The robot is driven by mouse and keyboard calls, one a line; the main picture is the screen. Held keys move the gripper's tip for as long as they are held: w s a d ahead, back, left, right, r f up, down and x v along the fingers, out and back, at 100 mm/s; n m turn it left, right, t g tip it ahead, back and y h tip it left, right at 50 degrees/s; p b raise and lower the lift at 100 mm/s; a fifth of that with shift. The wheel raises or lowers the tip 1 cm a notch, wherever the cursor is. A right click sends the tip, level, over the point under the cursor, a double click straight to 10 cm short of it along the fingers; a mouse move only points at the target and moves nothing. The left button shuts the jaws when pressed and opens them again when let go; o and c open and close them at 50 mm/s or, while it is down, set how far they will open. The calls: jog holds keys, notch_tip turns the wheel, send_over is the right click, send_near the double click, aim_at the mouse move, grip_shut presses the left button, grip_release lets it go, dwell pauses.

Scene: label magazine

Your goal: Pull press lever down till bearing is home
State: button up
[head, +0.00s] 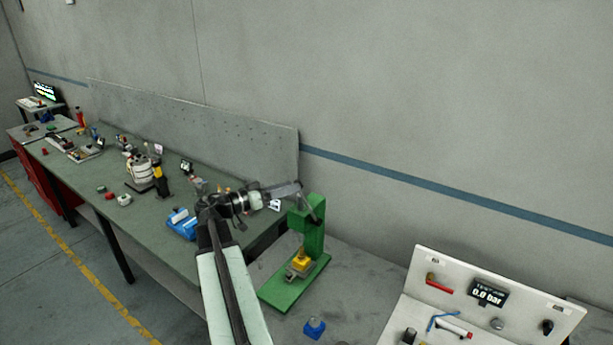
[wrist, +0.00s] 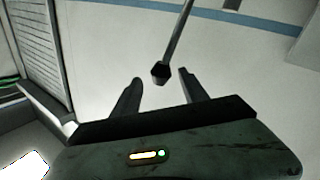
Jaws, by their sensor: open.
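The green press (head: 314,228) stands on the grey surface right of the long workbench. A yellow part (head: 301,262) sits on a block on its base; I cannot make out the bearing. In the wrist view the press lever (wrist: 177,40) is a thin rod ending in a dark knob (wrist: 160,73). My gripper (wrist: 161,76) is open, with the knob showing between its two fingers. I see no finger clearly touching it, and cannot tell its depth. In the head view my gripper (head: 292,188) is beside the top of the press, and the lever is hard to make out.
A long green workbench (head: 75,182) with tools and several small parts runs to the left, with an upright panel (head: 200,125) behind it. A blue part (head: 314,328) lies in front of the press. A white panel with a pressure display (head: 488,293) stands at lower right.

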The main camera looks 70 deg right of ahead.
jog(key=x, duration=0.7)
jog(key=shift+w, duration=0.1)
grip_shut()
dwell(1.1)
